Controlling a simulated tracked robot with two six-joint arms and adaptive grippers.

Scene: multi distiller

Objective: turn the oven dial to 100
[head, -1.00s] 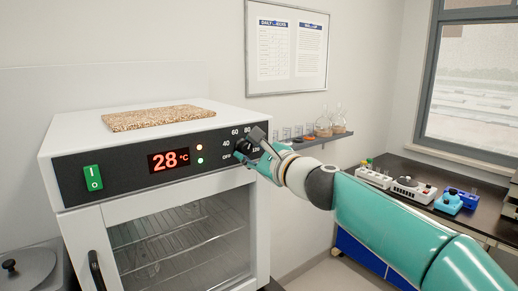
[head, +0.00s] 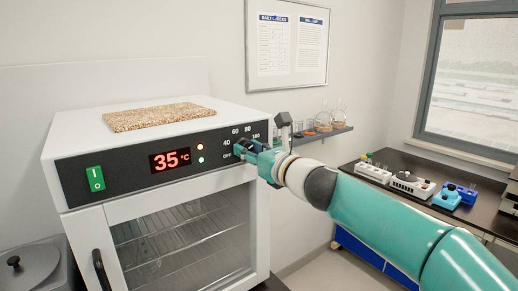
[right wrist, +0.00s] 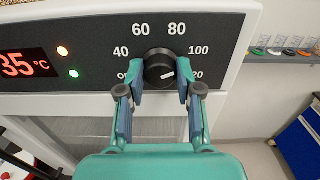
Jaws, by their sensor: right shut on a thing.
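The white oven (head: 160,195) stands at the left in the head view, with a dark control panel. In the right wrist view, its round black dial (right wrist: 158,64) sits amid the numbers 40, 60, 80 and 100. A small white mark shows low and right of the dial's centre; I cannot tell exactly which number it points to. My right gripper (right wrist: 160,82) is shut on the dial, one finger on each side. In the head view the right gripper (head: 243,149) largely hides the dial. The red display (head: 171,160) reads 35 °C. My left gripper is not in view.
A speckled brown slab (head: 158,117) lies on the oven top. A green switch (head: 95,179) is at the panel's left. A wall shelf (head: 325,134) with glassware is behind my right arm. A dark bench (head: 400,205) with small devices stands at the right.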

